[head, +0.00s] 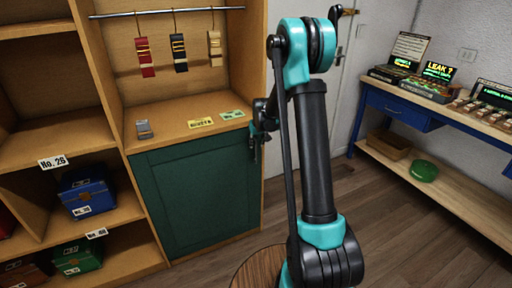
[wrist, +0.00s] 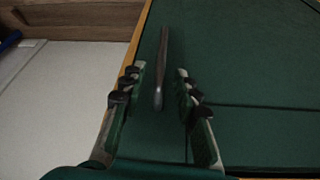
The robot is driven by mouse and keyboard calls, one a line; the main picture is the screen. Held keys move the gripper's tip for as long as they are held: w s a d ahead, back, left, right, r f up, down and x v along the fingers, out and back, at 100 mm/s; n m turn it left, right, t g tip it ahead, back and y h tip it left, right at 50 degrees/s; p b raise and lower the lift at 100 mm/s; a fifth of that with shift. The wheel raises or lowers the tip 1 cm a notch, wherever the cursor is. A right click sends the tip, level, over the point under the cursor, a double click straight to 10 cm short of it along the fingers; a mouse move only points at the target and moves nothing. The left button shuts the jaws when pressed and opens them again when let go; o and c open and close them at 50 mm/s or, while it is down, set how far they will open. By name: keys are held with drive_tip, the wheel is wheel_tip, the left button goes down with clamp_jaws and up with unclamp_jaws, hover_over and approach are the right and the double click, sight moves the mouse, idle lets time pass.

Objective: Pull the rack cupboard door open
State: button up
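The rack cupboard door (head: 195,200) is a dark green panel low in the wooden rack, and it looks shut. In the wrist view the green door (wrist: 255,75) fills the right side. A grey bar handle (wrist: 162,70) shows there near the door's wooden edge. My gripper (wrist: 160,100) is open, with one finger on each side of the handle and a gap on both sides. I cannot tell how deep the handle sits between the fingers. In the head view my gripper (head: 254,148) is at the door's upper right edge, and the handle is hidden.
A small grey device (head: 144,129) and a yellow label (head: 201,123) lie on the shelf above the door. Colored strips hang from a rail (head: 170,12). A blue-framed workbench (head: 400,105) stands at right. A round wooden top (head: 250,272) is on the floor before the door.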

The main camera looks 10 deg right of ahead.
drive_tip(key=shift+x, duration=1.4)
clamp_jaws()
